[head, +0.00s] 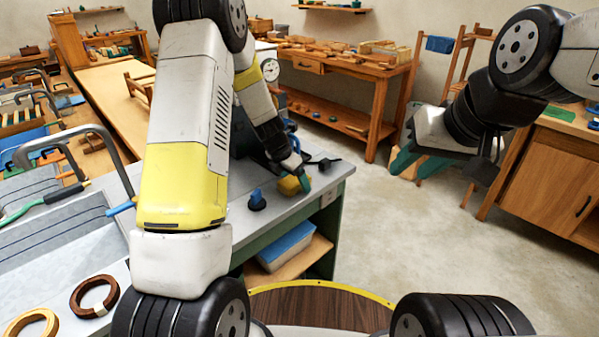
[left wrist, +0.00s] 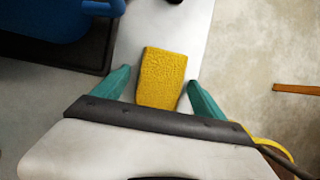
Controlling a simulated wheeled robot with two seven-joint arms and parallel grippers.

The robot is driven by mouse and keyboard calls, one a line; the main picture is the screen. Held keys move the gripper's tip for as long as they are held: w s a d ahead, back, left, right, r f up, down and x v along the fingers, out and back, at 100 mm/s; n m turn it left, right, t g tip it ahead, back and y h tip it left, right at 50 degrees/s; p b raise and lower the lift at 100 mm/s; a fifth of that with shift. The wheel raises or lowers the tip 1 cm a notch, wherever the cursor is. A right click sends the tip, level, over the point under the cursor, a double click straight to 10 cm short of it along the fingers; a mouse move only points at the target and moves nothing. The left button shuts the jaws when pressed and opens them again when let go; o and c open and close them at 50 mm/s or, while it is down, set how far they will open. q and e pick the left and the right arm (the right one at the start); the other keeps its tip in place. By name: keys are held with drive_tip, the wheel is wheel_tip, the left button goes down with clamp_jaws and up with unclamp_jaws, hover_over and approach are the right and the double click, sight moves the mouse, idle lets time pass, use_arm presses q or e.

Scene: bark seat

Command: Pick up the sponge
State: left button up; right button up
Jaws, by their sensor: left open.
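The yellow sponge (head: 288,187) lies on the grey workbench top (head: 318,183), near its right end. In the left wrist view the sponge (left wrist: 161,78) lies between the two teal fingers, with a gap on each side. My left gripper (head: 301,183) is open at the sponge, and its wrist hides part of the bench behind; it also shows in the left wrist view (left wrist: 157,85). My right gripper (head: 425,163) hangs in the air to the right, away from the bench, with teal fingers whose opening is unclear.
A brown ring (head: 95,296) and a yellowish ring (head: 31,324) lie at the front left. Open floor lies right of the bench.

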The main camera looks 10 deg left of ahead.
use_arm(q)
drive_tip(key=shift+f, duration=0.1)
drive_tip(key=shift+c, duration=0.4)
drive_tip(key=c, duration=1.3)
drive_tip(key=shift+c, duration=0.2)
